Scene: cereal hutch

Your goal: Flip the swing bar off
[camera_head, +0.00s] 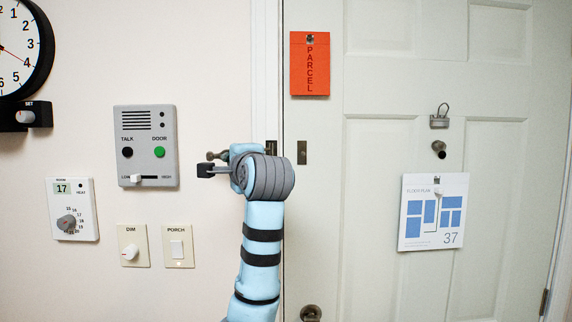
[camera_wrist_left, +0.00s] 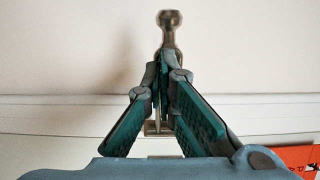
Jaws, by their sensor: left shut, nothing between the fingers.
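The swing bar (camera_head: 217,156) is a dull metal bar with a rounded end. It points left over the wall, away from the door; the gripper hides its middle. In the left wrist view its ball end (camera_wrist_left: 168,19) shows just beyond the fingertips. A dark mount plate (camera_head: 271,147) is on the door frame, partly behind my wrist, and a small plate (camera_head: 302,152) is on the door. My left gripper (camera_head: 206,170) is shut and empty, beside the bar; its closed fingers show in the wrist view (camera_wrist_left: 166,78). I cannot tell whether they touch the bar. My right gripper is not in view.
The intercom panel (camera_head: 146,165) is on the wall just left of the gripper. A thermostat (camera_head: 86,224), dim knob plate (camera_head: 127,257) and porch switch (camera_head: 178,258) sit lower. An orange parcel tag (camera_head: 299,75) and floor plan (camera_head: 412,236) hang on the door (camera_head: 365,285).

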